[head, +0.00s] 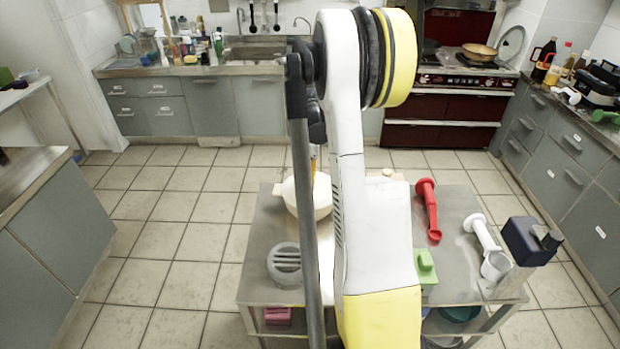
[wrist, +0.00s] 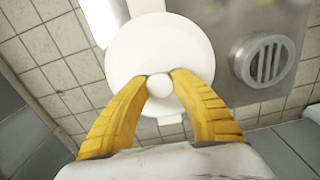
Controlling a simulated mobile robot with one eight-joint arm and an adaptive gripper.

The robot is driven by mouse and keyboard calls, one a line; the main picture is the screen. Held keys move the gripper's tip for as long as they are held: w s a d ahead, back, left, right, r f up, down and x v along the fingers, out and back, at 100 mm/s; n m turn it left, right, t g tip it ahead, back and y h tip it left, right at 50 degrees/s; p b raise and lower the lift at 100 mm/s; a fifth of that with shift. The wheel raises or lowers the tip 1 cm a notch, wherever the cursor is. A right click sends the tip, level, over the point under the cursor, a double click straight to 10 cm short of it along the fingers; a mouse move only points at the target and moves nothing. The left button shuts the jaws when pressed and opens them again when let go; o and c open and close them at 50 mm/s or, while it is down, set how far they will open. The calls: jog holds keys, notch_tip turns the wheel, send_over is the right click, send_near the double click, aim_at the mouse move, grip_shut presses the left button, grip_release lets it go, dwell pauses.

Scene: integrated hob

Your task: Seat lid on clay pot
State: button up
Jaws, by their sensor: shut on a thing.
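My gripper (wrist: 160,80) is shut on the round knob (wrist: 160,86) of a white round lid (wrist: 150,45), with one yellow finger on each side of the knob. In the wrist view, pale handle-like parts (wrist: 171,120) show past the lid's edge from below. In the head view, a cream pot (head: 304,199) stands at the left side of the steel table, and a yellow bit of my gripper (head: 315,160) shows just above it. My arm hides much of this area. I cannot tell whether the lid touches the pot's rim.
On the steel table (head: 258,235) are a grey slotted round object (head: 285,265), a red tool (head: 430,210), a green block (head: 426,265) and a white tool (head: 483,234). A small pale knob (head: 388,172) shows behind my arm. Tiled floor lies open around the table.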

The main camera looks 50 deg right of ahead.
jog(key=o, duration=1)
jog(key=shift+f, duration=0.1)
notch_tip(320, 180, up, 12)
jog(key=shift+r, duration=0.1)
